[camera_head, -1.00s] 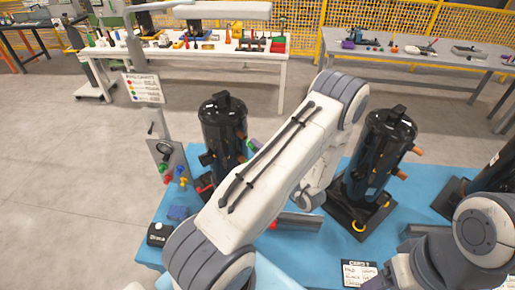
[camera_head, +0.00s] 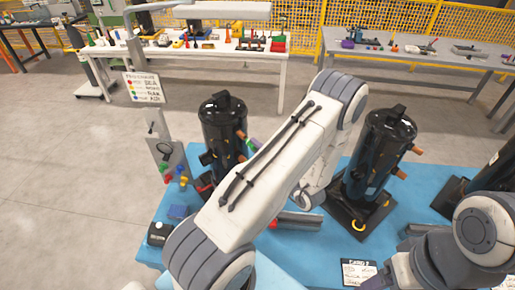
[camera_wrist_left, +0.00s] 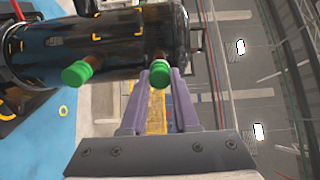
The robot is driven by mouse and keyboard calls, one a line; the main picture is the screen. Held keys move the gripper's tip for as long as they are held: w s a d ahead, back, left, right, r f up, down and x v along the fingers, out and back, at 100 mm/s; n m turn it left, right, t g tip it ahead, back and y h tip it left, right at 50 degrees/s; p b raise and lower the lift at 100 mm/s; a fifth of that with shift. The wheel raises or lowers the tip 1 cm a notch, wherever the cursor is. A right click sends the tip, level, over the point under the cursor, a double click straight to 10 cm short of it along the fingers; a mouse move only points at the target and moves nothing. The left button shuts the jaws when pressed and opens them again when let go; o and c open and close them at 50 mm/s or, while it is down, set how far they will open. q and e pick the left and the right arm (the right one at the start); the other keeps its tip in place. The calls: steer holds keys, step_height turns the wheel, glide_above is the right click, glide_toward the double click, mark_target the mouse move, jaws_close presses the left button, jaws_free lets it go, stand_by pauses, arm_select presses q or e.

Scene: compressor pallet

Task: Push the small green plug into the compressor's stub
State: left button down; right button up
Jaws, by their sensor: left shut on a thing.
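The black compressor (camera_head: 222,135) stands upright on the blue pallet, left of my left arm. It lies sideways across the top of the left wrist view (camera_wrist_left: 115,35). My left gripper (camera_head: 252,145) is at its right side, partly hidden by my arm. In the left wrist view its purple fingers (camera_wrist_left: 161,85) are shut on the small green plug (camera_wrist_left: 160,76). The plug is at the end of a stub on the compressor; I cannot tell how deep it sits. Another green plug (camera_wrist_left: 76,74) caps a second stub. My right gripper is out of view.
A second black compressor (camera_head: 377,155) with copper stubs stands to the right on the blue pallet (camera_head: 325,250). A sign (camera_head: 145,88) and a panel (camera_head: 170,160) with coloured plugs stand at the left. Workbenches with tools (camera_head: 215,50) are behind.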

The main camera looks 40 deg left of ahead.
arm_select(q)
steer(key=shift+x, duration=1.35)
stand_by(0.4)
steer(key=c, duration=0.6)
jaws_free()
